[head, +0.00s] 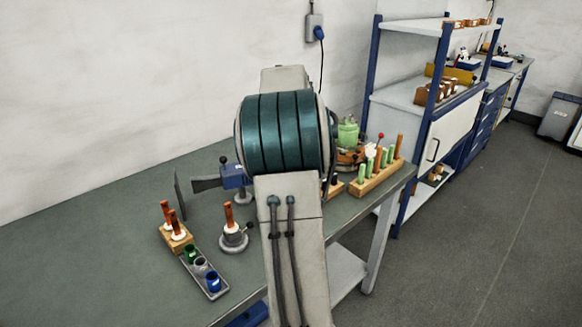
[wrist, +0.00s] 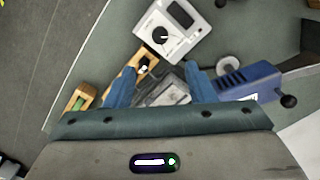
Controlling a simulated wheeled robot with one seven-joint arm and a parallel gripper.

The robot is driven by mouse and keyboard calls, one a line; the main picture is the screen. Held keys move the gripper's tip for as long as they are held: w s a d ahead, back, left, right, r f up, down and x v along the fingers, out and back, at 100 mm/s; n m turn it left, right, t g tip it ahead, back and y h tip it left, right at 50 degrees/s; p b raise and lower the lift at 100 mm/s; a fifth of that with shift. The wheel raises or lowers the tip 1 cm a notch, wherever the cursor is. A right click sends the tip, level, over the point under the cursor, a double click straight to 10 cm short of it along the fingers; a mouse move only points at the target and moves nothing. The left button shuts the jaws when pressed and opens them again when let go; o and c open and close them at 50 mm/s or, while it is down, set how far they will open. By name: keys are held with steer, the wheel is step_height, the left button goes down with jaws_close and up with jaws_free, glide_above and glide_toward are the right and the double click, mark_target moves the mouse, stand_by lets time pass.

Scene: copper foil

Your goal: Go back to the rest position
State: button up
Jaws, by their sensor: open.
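My gripper (wrist: 160,70) shows in the wrist view as two blue fingers spread apart, with nothing held between them. Below and between the fingers lies a grey metallic item (wrist: 165,90), partly hidden by the gripper body. In the head view my own arm fills the middle, and its green-banded joint hides part of the bench; the fingers cannot be made out there. The grey-green workbench (head: 100,240) stands under my arm.
A wooden block with orange-handled pieces (head: 177,240), a tray of small cups (head: 214,290), a round stand (head: 233,240) and a blue vise (head: 235,177) stand left of my arm. A wooden rack (head: 375,183) is right. A white dial device (wrist: 160,35) shows in the wrist view.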

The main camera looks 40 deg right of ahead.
steer(key=shift+a, duration=0.15)
steer(key=s+a+r+n+t, duration=0.1)
steer(key=s+a+n, duration=0.15)
steer(key=a, duration=0.75)
steer(key=s+a+f+n+t, duration=0.1)
steer(key=s+a+f+n, duration=0.1)
steer(key=s+a, duration=0.6)
steer(key=s+a+f+n, duration=0.3)
steer(key=s+a, duration=0.6)
steer(key=a, duration=0.2)
steer(key=shift+a+f+t, duration=0.3)
steer(key=shift+t, duration=0.1)
